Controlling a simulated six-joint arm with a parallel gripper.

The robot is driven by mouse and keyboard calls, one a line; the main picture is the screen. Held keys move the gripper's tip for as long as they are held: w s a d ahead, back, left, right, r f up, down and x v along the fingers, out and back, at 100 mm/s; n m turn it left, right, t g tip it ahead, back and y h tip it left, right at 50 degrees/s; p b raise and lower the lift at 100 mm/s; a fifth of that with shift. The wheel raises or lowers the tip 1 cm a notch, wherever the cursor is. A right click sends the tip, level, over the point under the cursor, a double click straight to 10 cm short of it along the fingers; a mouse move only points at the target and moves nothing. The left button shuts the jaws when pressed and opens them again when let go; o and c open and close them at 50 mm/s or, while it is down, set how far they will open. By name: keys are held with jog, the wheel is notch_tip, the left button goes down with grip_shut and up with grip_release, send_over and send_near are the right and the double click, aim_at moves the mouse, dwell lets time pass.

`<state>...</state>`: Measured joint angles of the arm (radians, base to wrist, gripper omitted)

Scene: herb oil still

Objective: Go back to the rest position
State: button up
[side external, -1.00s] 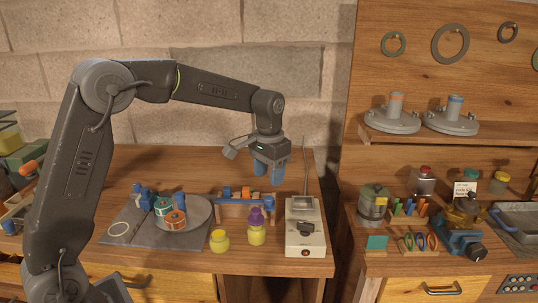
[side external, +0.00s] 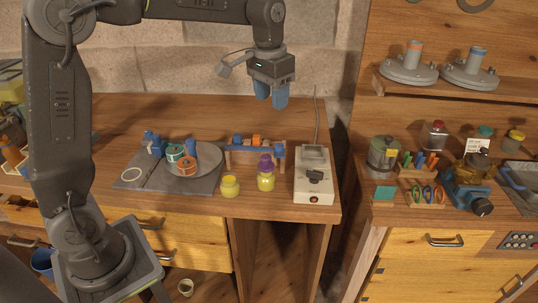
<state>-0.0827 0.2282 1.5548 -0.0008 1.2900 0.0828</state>
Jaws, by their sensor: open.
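My gripper (side external: 272,96) hangs fingers down in the air above the back right of the workbench (side external: 110,118). Its two blue fingers are open, and nothing shows between them. It is clear of everything on the bench and stands well above the white device (side external: 313,174). My arm reaches across the top of the picture from the left, and its upper links are partly cut off by the top edge.
On the bench below are a grey tray (side external: 135,183) with a round plate and spools, a blue rack (side external: 255,156), a yellow jar (side external: 229,187) and a purple-topped jar (side external: 265,178). A second bench at right holds jars and tools. The wall behind is stone.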

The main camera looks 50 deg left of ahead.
jog(key=s+d+f+t, duration=0.1)
jog(key=s+t, duration=0.1)
jog(key=s, duration=0.9)
jog(key=s+d+f+t, duration=0.1)
jog(key=s+d+t, duration=0.1)
jog(key=s, duration=1)
jog(key=shift+d+t, duration=0.3)
jog(key=shift+t, duration=0.1)
